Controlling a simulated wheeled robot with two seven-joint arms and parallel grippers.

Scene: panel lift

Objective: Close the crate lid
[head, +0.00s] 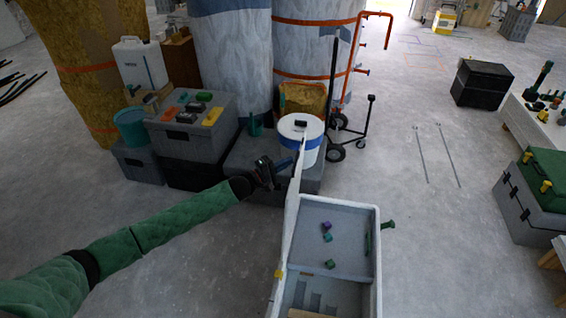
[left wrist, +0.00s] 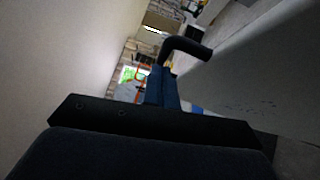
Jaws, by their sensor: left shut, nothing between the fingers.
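The crate (head: 376,262) is a pale grey open box at the bottom centre of the head view. Its lid (head: 292,215) stands upright along the crate's left side, seen nearly edge-on. My left gripper (head: 283,163) is beside the upper part of the lid, on its left, outer side. It is shut and empty; I cannot tell whether it touches the lid. In the left wrist view a pale panel, apparently the lid (left wrist: 255,75), fills the right side, close to the blue fingers (left wrist: 163,90). My right gripper is not in view.
Small purple and teal pieces (head: 327,238) lie inside the crate. A white bucket (head: 310,132) stands behind the lid. Grey boxes (head: 190,140) with tools stand at the back left. A hand truck (head: 337,100) stands behind. The floor right of the crate is mostly clear.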

